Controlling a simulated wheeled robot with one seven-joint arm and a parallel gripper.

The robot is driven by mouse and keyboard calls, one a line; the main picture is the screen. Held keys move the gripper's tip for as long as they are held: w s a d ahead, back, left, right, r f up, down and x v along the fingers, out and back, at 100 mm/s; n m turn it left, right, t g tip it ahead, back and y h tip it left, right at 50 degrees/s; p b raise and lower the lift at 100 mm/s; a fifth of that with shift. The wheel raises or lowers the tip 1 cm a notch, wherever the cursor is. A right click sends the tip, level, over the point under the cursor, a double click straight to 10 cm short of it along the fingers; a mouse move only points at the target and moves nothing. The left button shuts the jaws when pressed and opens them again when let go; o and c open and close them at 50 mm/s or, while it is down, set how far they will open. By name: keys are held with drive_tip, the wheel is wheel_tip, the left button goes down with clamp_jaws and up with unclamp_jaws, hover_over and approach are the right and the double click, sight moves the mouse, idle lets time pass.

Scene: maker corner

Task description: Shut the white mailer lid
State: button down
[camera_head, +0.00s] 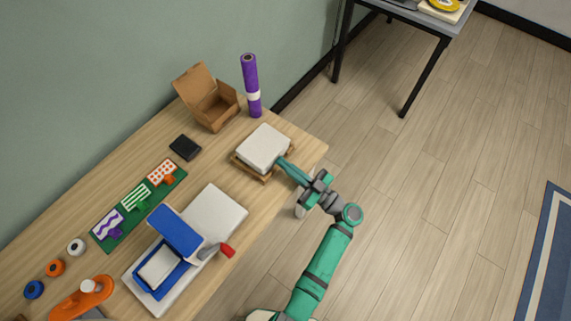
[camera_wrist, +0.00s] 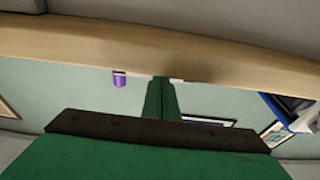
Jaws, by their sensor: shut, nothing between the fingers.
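The white mailer (camera_head: 263,146) sits on a small wooden tray (camera_head: 250,172) near the right end of the workbench. Its white top lies flat, or nearly so, over the box; I cannot tell whether a small gap remains at the edge. My gripper (camera_head: 283,163) is shut and empty, with its fingertips at the mailer's right side. I cannot tell whether they touch it. In the wrist view the closed green fingers (camera_wrist: 161,98) point towards the wooden bench edge, and the mailer cannot be made out clearly.
An open cardboard box (camera_head: 208,105) and a purple roll (camera_head: 250,85) stand behind the mailer. A black block (camera_head: 185,147) and a green board (camera_head: 120,222) lie to the left. A blue and white press (camera_head: 175,235) with a red-tipped handle stands nearer.

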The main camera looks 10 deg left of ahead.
drive_tip(key=shift+f, duration=0.15)
drive_tip(key=shift+r, duration=0.55)
wheel_tip(320, 180, up, 3)
drive_tip(key=shift+f, duration=0.1)
drive_tip(key=v, duration=1)
drive_tip(key=shift+f, duration=0.3)
drive_tip(key=shift+w+a, duration=0.1)
drive_tip(key=shift+w, duration=0.05)
